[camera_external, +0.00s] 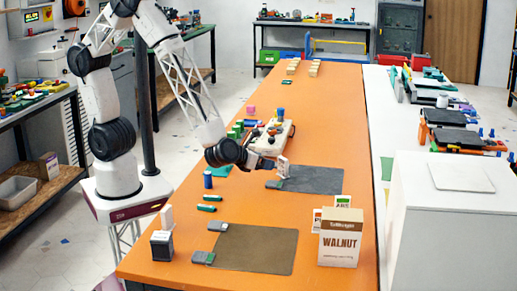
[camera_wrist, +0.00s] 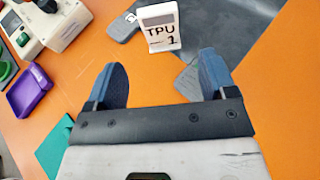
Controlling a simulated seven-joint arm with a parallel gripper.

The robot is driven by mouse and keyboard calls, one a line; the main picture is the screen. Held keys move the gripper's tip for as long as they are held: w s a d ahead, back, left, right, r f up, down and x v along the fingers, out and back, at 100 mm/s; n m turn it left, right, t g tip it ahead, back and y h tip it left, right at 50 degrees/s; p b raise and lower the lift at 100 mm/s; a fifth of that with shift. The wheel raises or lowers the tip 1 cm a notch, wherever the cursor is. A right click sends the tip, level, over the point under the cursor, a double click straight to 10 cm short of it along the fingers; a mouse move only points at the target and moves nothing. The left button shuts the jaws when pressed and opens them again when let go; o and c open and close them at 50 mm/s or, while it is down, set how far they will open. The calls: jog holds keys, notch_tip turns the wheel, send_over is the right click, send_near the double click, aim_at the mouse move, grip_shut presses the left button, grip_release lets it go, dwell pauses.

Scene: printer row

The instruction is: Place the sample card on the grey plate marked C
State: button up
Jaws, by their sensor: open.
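A white card marked "TPU 1" (camera_wrist: 160,30) stands upright just beyond my fingertips in the wrist view. It also shows in the external view (camera_external: 282,166), at the left edge of a dark grey plate (camera_external: 318,181). My gripper (camera_wrist: 162,68) is open and empty, its blue fingers apart, with the card ahead of the gap. In the external view my gripper (camera_external: 265,164) is beside the card, low over the table. The dark grey plate (camera_wrist: 235,25) also shows in the wrist view. A brown-grey plate (camera_external: 256,250) lies nearer the front. I cannot read a C on either.
A "WALNUT" box (camera_external: 340,239) stands at the front right, with cards beside it. A dark holder (camera_external: 161,245) with a white piece stands at the front left. A white control box (camera_external: 272,137) and several small coloured parts lie behind my gripper.

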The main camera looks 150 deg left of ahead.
jog(key=shift+r, duration=0.1)
dwell(0.4)
jog(key=s+d+r+n+g+h, duration=0.1)
jog(key=s+d+r+n+h, duration=0.1)
jog(key=d+r+n, duration=0.45)
jog(key=s+d+r+n+h, duration=0.2)
jog(key=d+r+n, duration=0.1)
jog(key=d+r, duration=0.6)
jog(key=s+d+r+n+t+h, duration=0.1)
jog(key=s+d+r+n+h, duration=0.1)
jog(key=d, duration=0.7)
jog(key=s+d+r+n+t+h, duration=0.1)
jog(key=s+d+r+n+h, duration=0.2)
jog(key=s+d, duration=0.3)
jog(key=s+d+r+n+t+h, duration=0.1)
jog(key=s+d+r+n+h, duration=0.2)
jog(key=d, duration=0.9)
jog(key=shift+s+r+t+h, duration=0.3)
jog(key=shift+s+r+h, duration=0.2)
jog(key=shift+h, duration=0.3)
